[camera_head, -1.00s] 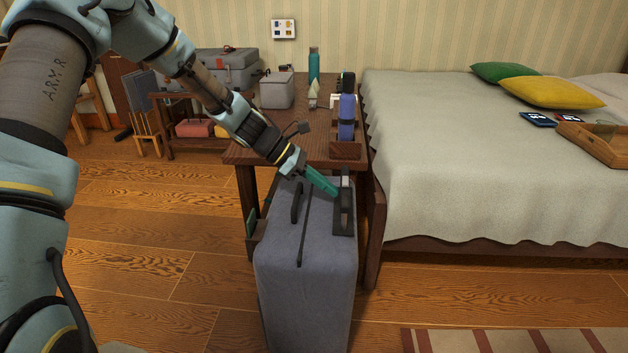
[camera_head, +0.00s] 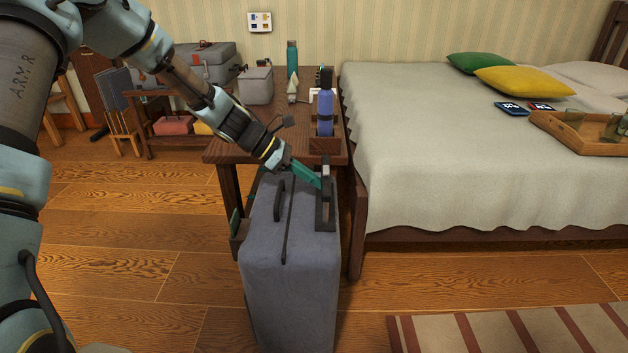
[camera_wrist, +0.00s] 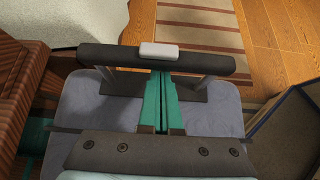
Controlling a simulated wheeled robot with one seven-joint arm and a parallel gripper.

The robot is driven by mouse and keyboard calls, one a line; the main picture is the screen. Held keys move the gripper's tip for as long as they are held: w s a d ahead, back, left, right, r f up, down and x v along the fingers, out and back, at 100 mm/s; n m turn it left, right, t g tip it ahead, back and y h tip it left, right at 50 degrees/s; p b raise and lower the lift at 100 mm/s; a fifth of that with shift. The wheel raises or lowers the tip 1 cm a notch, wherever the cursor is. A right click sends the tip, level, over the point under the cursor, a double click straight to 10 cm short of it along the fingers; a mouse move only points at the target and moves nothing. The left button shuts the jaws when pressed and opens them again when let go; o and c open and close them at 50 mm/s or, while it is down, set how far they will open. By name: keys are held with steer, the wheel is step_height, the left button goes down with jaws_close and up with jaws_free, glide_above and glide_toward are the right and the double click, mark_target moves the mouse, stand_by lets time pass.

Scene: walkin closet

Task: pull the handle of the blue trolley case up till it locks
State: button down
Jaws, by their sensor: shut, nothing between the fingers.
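The blue trolley case (camera_head: 285,270) stands upright on the floor; in the head view it looks grey-blue. Its pull handle (camera_head: 326,190) is at the right side of the top. In the wrist view, the dark handle bar (camera_wrist: 100,55) carries a light grey button (camera_wrist: 159,49) and stands on two posts clear of the case top. My gripper (camera_head: 318,183) has teal fingers, shut together and empty. In the wrist view the fingertips (camera_wrist: 162,76) reach to the bar's near edge at its middle, with their ends partly hidden by it. I cannot tell whether they touch it.
A wooden table (camera_head: 230,150) with a purple bottle (camera_head: 325,110) stands behind the case. The bed (camera_head: 450,150) is close on the right. A dark carry handle (camera_head: 279,200) sits left of the pull handle. Floor is free at left; a striped rug (camera_head: 510,330) lies at front right.

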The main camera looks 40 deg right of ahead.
step_height(320, 180, up, 20)
steer(key=p, duration=1.6)
steer(key=shift+r, duration=0.15)
